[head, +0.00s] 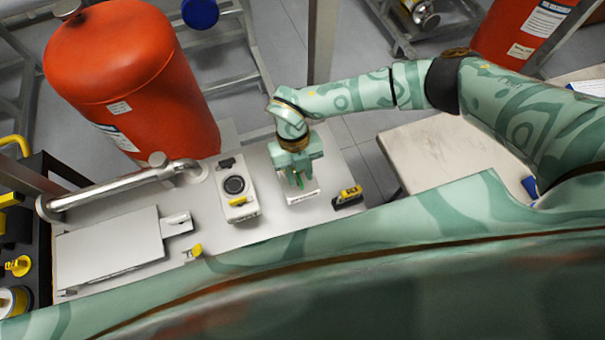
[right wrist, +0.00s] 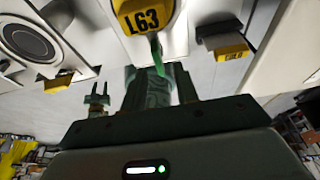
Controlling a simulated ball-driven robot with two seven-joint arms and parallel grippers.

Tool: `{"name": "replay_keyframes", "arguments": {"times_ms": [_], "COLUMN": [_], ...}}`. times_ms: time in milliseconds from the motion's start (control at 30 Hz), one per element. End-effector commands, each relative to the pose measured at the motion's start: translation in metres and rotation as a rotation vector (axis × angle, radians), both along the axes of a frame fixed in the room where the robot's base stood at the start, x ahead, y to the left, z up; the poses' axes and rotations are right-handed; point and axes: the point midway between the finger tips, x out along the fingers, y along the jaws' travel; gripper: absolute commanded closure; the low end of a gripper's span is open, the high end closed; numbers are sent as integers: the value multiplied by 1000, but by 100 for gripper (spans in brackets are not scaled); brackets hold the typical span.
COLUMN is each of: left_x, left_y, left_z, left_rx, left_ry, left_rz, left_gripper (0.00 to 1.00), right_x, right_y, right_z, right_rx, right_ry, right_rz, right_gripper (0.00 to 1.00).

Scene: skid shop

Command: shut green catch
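The green catch (head: 298,180) is a narrow green lever on a white block (head: 302,196) on the bench. In the right wrist view the catch (right wrist: 157,52) hangs at the block's front, just below a yellow L63 label (right wrist: 144,17). My right gripper (head: 297,172) points down over the block, its fingers apart around the catch. In the right wrist view its fingers (right wrist: 158,78) have the catch at their gap; whether they touch it is unclear. I do not make out my left gripper in either view.
A white unit with a round dial (head: 234,185) stands left of the block. A dark piece with a yellow label (head: 347,197) is to its right. A pipe handle (head: 115,188), a grey plate (head: 110,247) and a red tank (head: 135,85) are further left.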

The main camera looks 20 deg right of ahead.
Motion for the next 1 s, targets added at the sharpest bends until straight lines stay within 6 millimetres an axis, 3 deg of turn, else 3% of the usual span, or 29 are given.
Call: {"name": "replay_keyframes", "arguments": {"times_ms": [33, 500, 833, 1000], "left_x": [1, 3, 3, 4], "left_y": [0, 0, 0, 0], "left_z": [9, 48, 49, 68], "left_rx": [-1, 0, 0, -1], "left_ry": [-2, -6, -6, -8], "left_rz": [0, 0, 0, 0], "left_gripper": [64, 64, 64, 64], "right_x": [0, 0, 0, -1], "right_y": [0, 0, 0, 0], "right_z": [10, 52, 52, 59], "right_rx": [0, -1, 0, 0], "right_ry": [-1, -1, 0, 3], "right_rz": [0, 0, -8, -192], "right_gripper": [70, 70, 70, 70]}}
